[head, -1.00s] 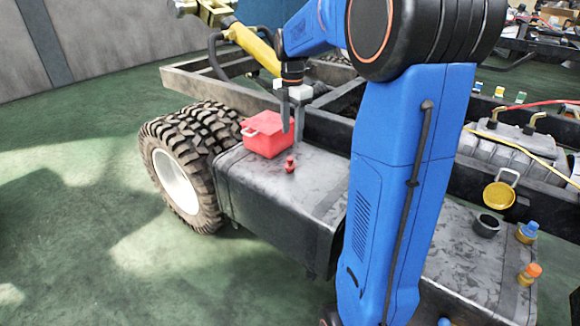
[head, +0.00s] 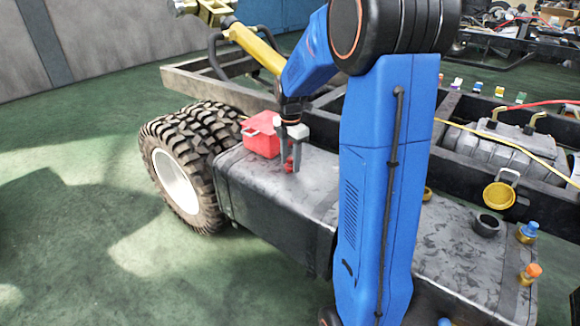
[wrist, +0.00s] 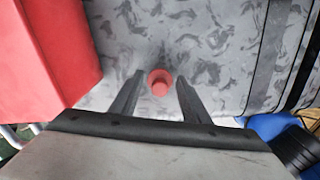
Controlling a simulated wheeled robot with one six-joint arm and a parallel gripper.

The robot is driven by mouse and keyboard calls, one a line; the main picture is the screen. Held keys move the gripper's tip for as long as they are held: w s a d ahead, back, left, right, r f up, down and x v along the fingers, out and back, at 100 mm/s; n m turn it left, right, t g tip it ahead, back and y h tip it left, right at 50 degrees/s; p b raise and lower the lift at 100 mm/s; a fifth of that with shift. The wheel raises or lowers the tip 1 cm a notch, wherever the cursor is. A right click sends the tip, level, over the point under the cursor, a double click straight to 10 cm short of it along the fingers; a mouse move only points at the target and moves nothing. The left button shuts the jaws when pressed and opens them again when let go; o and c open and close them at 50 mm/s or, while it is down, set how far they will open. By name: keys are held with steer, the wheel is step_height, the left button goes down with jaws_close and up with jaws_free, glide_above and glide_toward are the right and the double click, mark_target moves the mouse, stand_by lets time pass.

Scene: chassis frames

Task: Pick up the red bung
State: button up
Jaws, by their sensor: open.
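The red bung (head: 288,164) stands upright on top of the dark metal tank (head: 320,188). It is partly hidden by a finger in the head view. In the wrist view the bung (wrist: 160,82) shows from above, close to the fingertips and between their lines. My gripper (head: 290,168) points down at the bung with its fingers apart. In the wrist view the two fingers (wrist: 160,88) lie on either side of the bung, with a gap on each side. Nothing is held.
A red box (head: 262,134) stands close behind and left of the gripper; it also fills the wrist view's left (wrist: 45,50). A yellow cap (head: 499,195), a dark ring (head: 487,225) and orange-topped fitting (head: 530,274) lie to the right. The tank top right of the bung is clear.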

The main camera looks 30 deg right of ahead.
steer(key=shift+f, duration=0.5)
steer(key=c, duration=0.8)
steer(key=shift+c, duration=0.2)
steer(key=shift+r, duration=0.15)
